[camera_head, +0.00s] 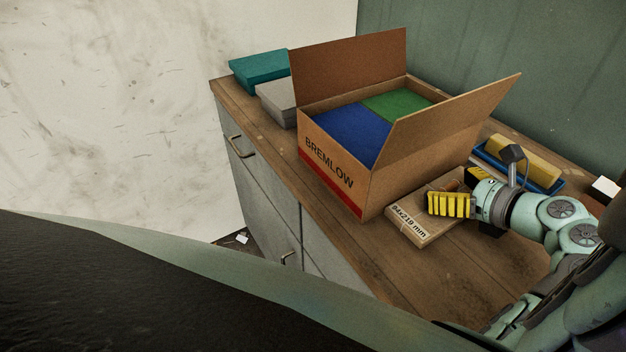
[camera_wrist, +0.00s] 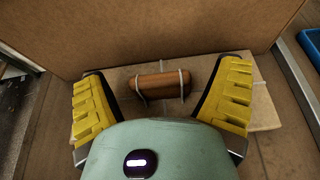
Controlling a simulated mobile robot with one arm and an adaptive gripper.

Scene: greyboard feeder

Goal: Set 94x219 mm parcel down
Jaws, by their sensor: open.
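The parcel (camera_head: 411,228) is a flat tan box marked "94x219 mm". It lies flat on the wooden counter, just in front of the open carton's right side. In the wrist view the parcel (camera_wrist: 262,108) shows a brown handle (camera_wrist: 162,85) held by two pale loops on its top. My gripper (camera_head: 455,200) is over the parcel with its yellow fingers spread. In the wrist view my gripper (camera_wrist: 162,100) is open, one finger on each side of the handle and apart from it.
An open cardboard carton (camera_head: 370,190) marked "BREMLOW" holds blue and green packs. Grey (camera_head: 276,102) and teal (camera_head: 258,70) boxes stand behind it to the left. A blue tray (camera_head: 548,187) with a yellow block is to the right. The counter (camera_head: 400,267) is bare in front.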

